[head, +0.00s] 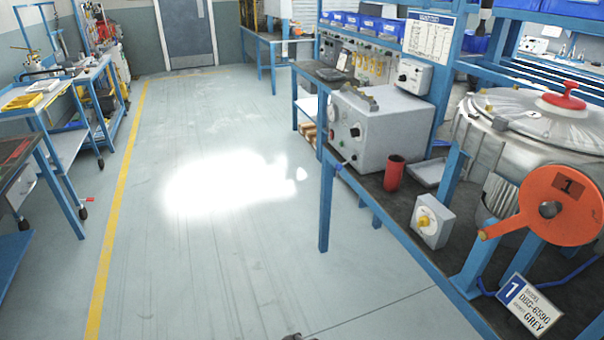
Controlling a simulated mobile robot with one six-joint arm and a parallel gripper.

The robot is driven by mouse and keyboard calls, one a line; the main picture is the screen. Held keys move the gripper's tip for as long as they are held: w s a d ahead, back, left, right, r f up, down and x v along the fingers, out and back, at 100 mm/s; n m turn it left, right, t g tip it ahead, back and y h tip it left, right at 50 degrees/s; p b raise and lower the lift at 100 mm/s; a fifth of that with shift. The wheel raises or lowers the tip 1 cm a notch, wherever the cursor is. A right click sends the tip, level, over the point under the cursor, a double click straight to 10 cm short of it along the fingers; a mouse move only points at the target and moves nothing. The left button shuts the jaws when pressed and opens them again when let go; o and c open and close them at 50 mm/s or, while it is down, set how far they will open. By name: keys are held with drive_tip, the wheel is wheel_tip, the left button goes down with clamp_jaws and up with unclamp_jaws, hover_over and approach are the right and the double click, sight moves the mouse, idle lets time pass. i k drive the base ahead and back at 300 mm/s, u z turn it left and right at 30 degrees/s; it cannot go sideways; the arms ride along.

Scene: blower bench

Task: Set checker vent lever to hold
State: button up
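A grey box (385,125) that looks like the checker stands on the bench at the right. My gripper is not recognizable in the head view. A small dark piece shows at the bottom edge, and I cannot tell what it is.
A red cup (394,173) and a grey tray (430,172) are beside the box. A small box with a yellow knob (427,221) is at the bench's front edge. A large metal drum and an orange disc (562,206) marked 1 stand right. The floor (230,260) is clear.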

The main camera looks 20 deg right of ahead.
sight(338, 167)
drive_tip(key=u, duration=0.5)
drive_tip(key=k, duration=1.45)
drive_tip(key=z, duration=0.2)
drive_tip(key=i, duration=1.4)
drive_tip(key=u, duration=0.65)
drive_tip(key=i, duration=0.85)
drive_tip(key=u, duration=0.05)
